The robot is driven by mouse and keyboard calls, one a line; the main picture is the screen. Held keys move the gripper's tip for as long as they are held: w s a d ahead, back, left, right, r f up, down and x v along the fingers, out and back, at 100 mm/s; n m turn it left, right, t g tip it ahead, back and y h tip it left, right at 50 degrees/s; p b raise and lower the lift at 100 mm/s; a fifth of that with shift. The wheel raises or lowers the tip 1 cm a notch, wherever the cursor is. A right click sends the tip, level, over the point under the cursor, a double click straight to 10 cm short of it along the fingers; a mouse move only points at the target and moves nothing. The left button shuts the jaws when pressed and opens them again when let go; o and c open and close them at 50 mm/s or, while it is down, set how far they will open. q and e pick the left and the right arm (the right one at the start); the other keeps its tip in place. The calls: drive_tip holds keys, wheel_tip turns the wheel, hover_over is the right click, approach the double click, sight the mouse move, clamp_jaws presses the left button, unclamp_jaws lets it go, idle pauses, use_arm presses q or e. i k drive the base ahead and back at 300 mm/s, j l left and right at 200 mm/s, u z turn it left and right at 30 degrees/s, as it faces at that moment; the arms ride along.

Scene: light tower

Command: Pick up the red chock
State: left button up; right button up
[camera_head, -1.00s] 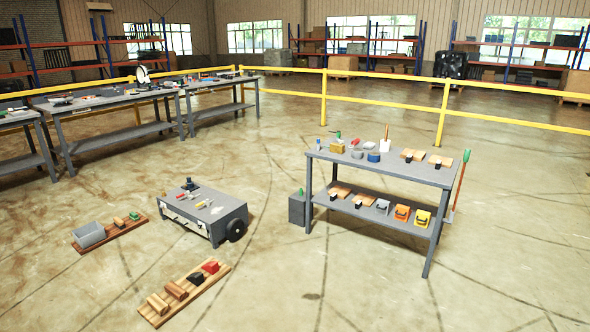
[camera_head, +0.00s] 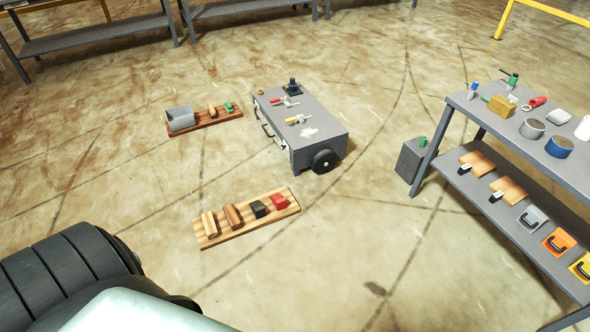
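The red chock (camera_head: 279,202) sits at the right end of a wooden board (camera_head: 240,232) on the floor. A black chock (camera_head: 258,209) is just left of it. A brown block (camera_head: 233,215) and a lighter wooden block (camera_head: 210,223) lie further left on the same board. Neither of my grippers is in view. A dark ribbed part and a pale rounded part at the lower left appear to be mine.
A grey wheeled cart (camera_head: 309,131) with tools on top stands behind the board. Another board (camera_head: 204,123) carries a grey bin (camera_head: 181,118) and small blocks. A two-level table (camera_head: 457,181) stands at the right. The floor around the front board is clear.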

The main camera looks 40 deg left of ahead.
sight(279, 202)
drive_tip(key=i+u, duration=0.3)
drive_tip(key=i+l+u, duration=0.3)
drive_tip(key=i, duration=0.2)
drive_tip(key=i+l+u, duration=0.3)
drive_tip(key=i+j, duration=0.1)
